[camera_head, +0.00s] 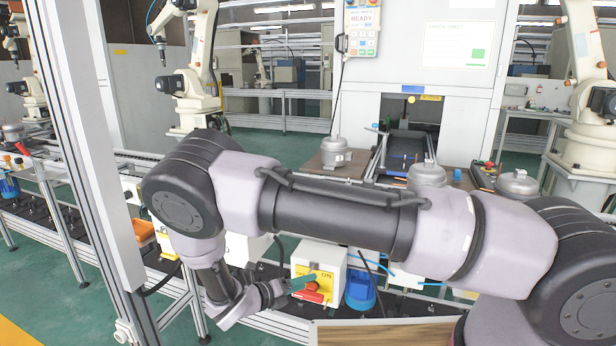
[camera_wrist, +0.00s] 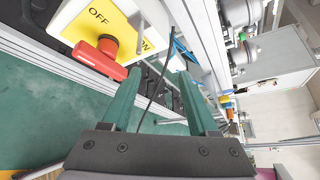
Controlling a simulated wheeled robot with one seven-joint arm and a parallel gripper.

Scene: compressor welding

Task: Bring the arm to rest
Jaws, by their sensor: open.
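My gripper (camera_wrist: 160,103) shows in the wrist view with its two green fingers spread apart and nothing between them. In the head view my gripper (camera_head: 300,283) is low, left of centre, beside a white switch box (camera_head: 328,258) with a yellow plate. The box's red handle (camera_wrist: 92,59) lies close to the left finger in the wrist view. I cannot tell whether they touch. The yellow plate carries the words OFF and ON. My arm stretches across the middle of the head view and hides part of the bench.
Grey metal compressors (camera_head: 336,152) stand on the bench behind my arm. A blue cylinder (camera_head: 360,290) sits right of the switch box. An aluminium post (camera_head: 88,140) rises at the left. A white machine cabinet (camera_head: 455,110) stands behind. Green floor (camera_wrist: 40,110) is open at the left.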

